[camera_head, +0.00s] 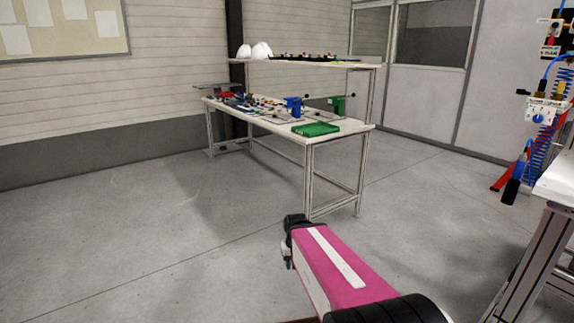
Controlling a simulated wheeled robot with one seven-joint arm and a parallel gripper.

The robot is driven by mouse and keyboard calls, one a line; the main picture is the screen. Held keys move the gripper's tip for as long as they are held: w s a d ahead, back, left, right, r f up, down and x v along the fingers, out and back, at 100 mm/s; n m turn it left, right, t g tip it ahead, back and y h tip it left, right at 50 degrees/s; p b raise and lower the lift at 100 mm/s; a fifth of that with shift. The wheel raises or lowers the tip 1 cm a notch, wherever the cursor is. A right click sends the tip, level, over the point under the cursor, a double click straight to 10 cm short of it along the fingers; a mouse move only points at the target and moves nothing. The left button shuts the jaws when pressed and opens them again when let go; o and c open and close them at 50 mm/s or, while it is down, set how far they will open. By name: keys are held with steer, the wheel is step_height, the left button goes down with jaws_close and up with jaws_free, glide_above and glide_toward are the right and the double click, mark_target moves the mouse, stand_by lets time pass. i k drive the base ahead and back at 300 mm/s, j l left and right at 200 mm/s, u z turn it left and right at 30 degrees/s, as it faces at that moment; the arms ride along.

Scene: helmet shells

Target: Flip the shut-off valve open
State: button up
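A pneumatic service unit (541,112) with a blue round knob (538,118) stands at the right edge, above a workbench. Blue fittings and a small yellow part (561,88) sit around it. I cannot tell which part is the shut-off valve or how its lever is set. My pink arm reaches up from the bottom middle, well left of this unit. The dark end of my arm (292,240) hangs over the open floor, apart from everything. My gripper's fingers cannot be made out clearly there.
A blue coiled hose (539,150) and a black-handled tool (511,191) hang at the right, near the bench's edge (556,181). A long worktable (345,142) with a green tray (316,129) and white helmet shells (262,50) stands behind. The floor between is clear.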

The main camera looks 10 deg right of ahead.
mark_target(550, 42)
steer(key=i+u, duration=0.1)
steer(key=i, duration=0.6)
steer(key=i+z, duration=0.2)
steer(key=z, duration=0.15)
steer(key=i+z, duration=0.2)
steer(key=z, duration=0.2)
steer(key=i+j+z, duration=0.1)
steer(key=z, duration=0.25)
steer(key=i+l+z, duration=0.15)
steer(key=i+z, duration=0.15)
steer(key=z, duration=0.15)
steer(key=i+z, duration=0.3)
steer(key=z, duration=0.15)
steer(key=i+z, duration=0.3)
steer(key=z, duration=0.15)
steer(key=i+j+z, duration=0.2)
steer(key=z, duration=0.3)
steer(key=i+j+z, duration=0.2)
steer(key=i+z, duration=0.15)
steer(key=i, duration=0.2)
steer(key=k+j+z, duration=0.1)
steer(key=k, duration=0.5)
steer(key=k+j+z, duration=0.1)
steer(key=k, duration=0.5)
steer(key=i+j, duration=0.1)
steer(key=i, duration=0.9)
